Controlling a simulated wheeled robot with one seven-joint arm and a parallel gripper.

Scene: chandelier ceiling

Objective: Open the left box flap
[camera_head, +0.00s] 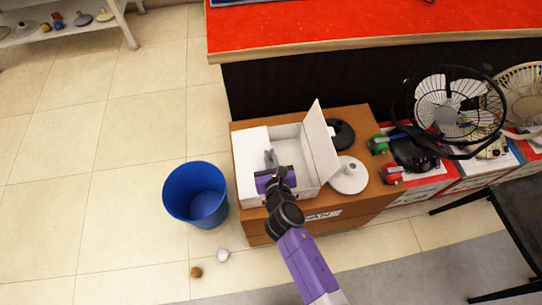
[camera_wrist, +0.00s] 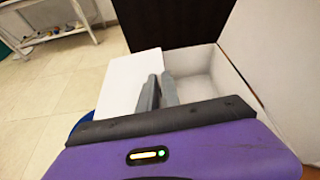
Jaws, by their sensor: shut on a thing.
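A white open-topped box (camera_head: 292,148) stands on a brown carton. Its right flap (camera_head: 318,145) stands up, leaning right. Its left flap (camera_head: 251,150) lies about level at the left side, beside the visible opening. In the wrist view the left flap (camera_wrist: 125,85) fills the left, and the box's bare inside (camera_wrist: 200,75) shows at right. My gripper (camera_head: 271,159) is over the box, its fingers at the inner edge of the left flap. In the wrist view the fingers (camera_wrist: 160,92) are close together, shut on that edge. My purple gripper body hides the near part of the box.
The brown carton (camera_head: 268,226) also bears a white round-based object (camera_head: 348,176) and a black one (camera_head: 341,133) right of the box. A blue bin (camera_head: 196,194) stands on the floor at left. A red-topped counter (camera_head: 370,28) is behind; fans (camera_head: 446,112) stand at right.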

